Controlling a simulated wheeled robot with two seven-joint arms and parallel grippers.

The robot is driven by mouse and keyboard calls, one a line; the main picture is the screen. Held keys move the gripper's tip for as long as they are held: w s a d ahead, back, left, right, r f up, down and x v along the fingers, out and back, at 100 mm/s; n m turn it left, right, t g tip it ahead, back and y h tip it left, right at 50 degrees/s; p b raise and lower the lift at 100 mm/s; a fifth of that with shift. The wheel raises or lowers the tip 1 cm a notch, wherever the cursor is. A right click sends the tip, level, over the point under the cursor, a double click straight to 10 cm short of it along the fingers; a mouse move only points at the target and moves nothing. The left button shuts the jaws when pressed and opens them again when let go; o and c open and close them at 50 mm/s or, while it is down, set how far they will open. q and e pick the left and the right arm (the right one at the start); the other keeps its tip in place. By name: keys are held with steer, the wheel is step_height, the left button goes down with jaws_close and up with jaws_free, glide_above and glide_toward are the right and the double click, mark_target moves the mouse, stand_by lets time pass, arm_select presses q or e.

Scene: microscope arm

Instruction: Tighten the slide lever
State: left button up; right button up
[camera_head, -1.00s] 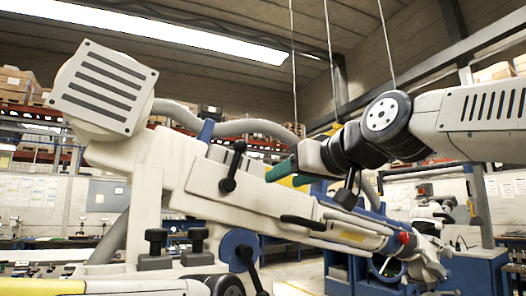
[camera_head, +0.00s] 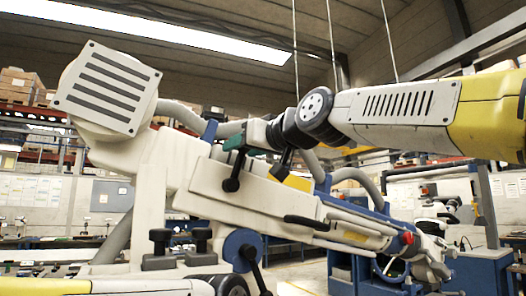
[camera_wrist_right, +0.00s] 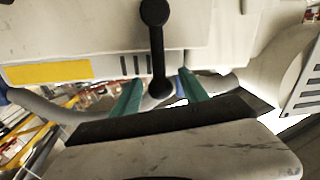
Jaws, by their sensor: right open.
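The slide lever (camera_head: 232,183) is a black lever with a round knob, on the side of the pale microscope arm (camera_head: 265,200). It also shows in the right wrist view as a black bar with a knob at each end (camera_wrist_right: 155,48). My right gripper (camera_head: 238,141) is open at the lever's upper part. In the right wrist view its two green fingers stand on either side of the lever's lower knob, with gaps visible. Contact cannot be told. My left arm shows at the bottom left; its gripper is out of view.
Another black lever (camera_head: 251,262) and several black knobs (camera_head: 160,240) are lower on the microscope. A grey hose (camera_head: 185,115) runs behind it. A long black handle (camera_head: 305,222) lies along its right part.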

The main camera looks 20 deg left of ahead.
jaws_close()
stand_by(1.4)
